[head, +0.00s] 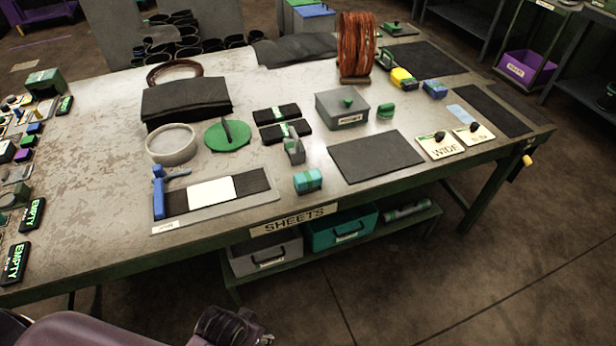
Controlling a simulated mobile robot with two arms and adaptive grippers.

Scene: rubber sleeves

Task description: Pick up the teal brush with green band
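A small teal block with a green band across it (308,181), which looks like the teal brush, sits near the front edge of the workbench (100,130), just right of the tray with a white sheet. Nothing is touching it. My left gripper (242,328) shows dark at the bottom edge of the head view, in front of and below the bench, well apart from the brush. Its fingers are too dark and partly cut off to tell whether they are open. My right gripper is not in view.
A grey stapler-like tool (294,151) stands behind the brush, and a black mat (375,157) lies to its right. The tray (262,202) is at its left. A shelf with a grey bin (265,256) and a teal bin (340,232) sits under the bench.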

